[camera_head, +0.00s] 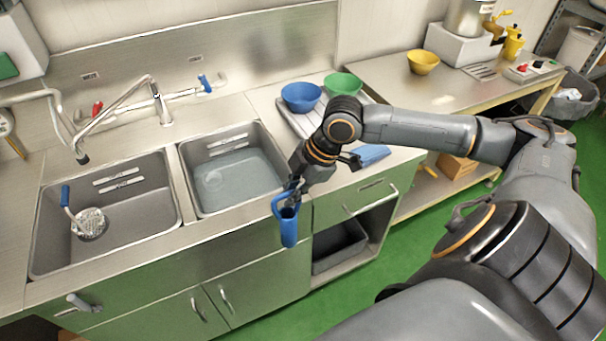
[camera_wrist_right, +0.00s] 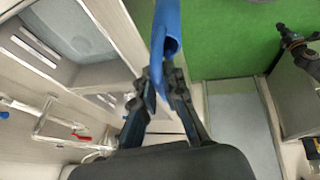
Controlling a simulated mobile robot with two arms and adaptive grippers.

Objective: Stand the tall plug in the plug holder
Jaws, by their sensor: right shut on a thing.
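My right gripper (camera_head: 296,190) is at the front edge of the counter, just right of the right basin. It is shut on a blue tubular thing (camera_head: 289,228), which appears to be the tall plug. This hangs roughly upright in front of the cabinet, with a curved blue part on its left side. In the right wrist view the blue tube (camera_wrist_right: 172,45) shows a hollow end just beyond the fingertips (camera_wrist_right: 163,85). I cannot make out a separate plug holder.
The right basin (camera_head: 188,180) holds water. The left basin (camera_head: 160,215) holds a blue-handled scrubber (camera_head: 90,222). Blue (camera_head: 300,97) and green (camera_head: 343,84) bowls stand on the counter behind my right arm, and a blue cloth-like thing (camera_head: 370,154) lies beside it. The green floor is open in front.

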